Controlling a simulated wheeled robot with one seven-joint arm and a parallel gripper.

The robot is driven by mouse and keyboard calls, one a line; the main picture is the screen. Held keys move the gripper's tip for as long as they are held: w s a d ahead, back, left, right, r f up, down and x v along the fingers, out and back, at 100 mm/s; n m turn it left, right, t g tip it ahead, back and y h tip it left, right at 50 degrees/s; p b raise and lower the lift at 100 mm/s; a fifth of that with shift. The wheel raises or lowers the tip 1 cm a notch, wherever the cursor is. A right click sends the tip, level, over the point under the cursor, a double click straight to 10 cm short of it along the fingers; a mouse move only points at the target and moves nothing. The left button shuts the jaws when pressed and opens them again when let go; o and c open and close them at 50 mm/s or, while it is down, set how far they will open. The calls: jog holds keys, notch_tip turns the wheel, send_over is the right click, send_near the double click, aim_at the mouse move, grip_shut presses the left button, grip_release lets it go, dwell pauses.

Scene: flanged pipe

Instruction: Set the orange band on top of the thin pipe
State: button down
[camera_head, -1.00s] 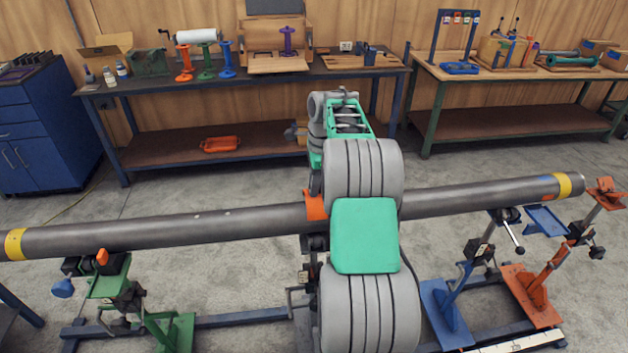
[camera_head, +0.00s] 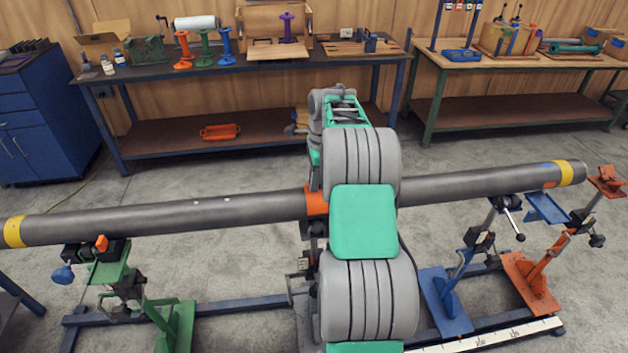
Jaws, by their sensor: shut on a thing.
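A long grey pipe (camera_head: 150,218) runs across the whole view, nearly level and rising slightly to the right. The orange band (camera_head: 316,201) is at the pipe's top side near the middle, its top edge just above the pipe's upper outline. My gripper (camera_head: 314,178) is above the band and shut on it. My grey and green arm reaches over the pipe and hides most of the gripper, its fingertips and the band's right part. I cannot tell whether the band touches the pipe.
Yellow bands mark the pipe's left (camera_head: 14,231) and right (camera_head: 564,172) ends. A green stand (camera_head: 112,270), a blue stand (camera_head: 447,305) and an orange stand (camera_head: 530,285) stand below. Two workbenches (camera_head: 240,75) (camera_head: 500,65) are behind, with bare floor between them and the pipe.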

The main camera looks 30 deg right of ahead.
jog(key=shift+f, duration=0.35)
jog(key=shift+r+p, duration=0.1)
jog(key=shift+p, duration=0.45)
dwell(0.5)
dwell(0.4)
jog(key=c, duration=1.3)
grip_release()
jog(key=shift+r+p, duration=0.6)
jog(key=shift+r, duration=2.9)
